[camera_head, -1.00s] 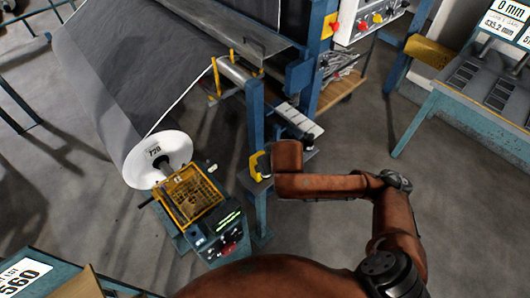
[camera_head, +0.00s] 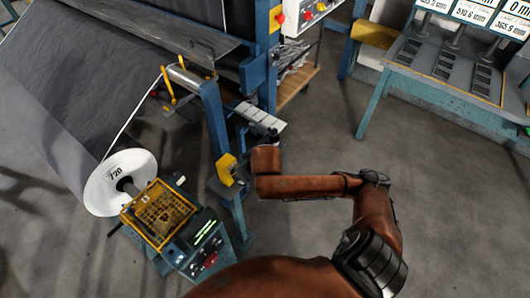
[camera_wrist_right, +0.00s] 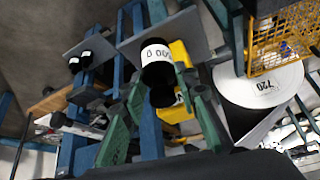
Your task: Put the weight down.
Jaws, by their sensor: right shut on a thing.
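The weight (camera_wrist_right: 158,62) is a black cylinder with a white label, seen in the right wrist view. My right gripper (camera_wrist_right: 165,97), with green ribbed fingers, is shut on it. A small grey plate (camera_wrist_right: 190,28) lies behind the weight; I cannot tell whether they touch. Two smaller black pieces with white bands (camera_wrist_right: 80,60) are at another grey plate to the left. In the head view my brown right arm reaches left towards the stand with a yellow part (camera_head: 227,167). The fingers and weight are not clear there. My left gripper is not in view.
The machine carries a large grey roll (camera_head: 75,85) with a white end disc (camera_head: 120,182) marked 720. A yellow cage (camera_head: 160,212) and control box (camera_head: 205,240) stand near the arm. A teal bench (camera_head: 440,85) with displays is at upper right. Floor on the right is clear.

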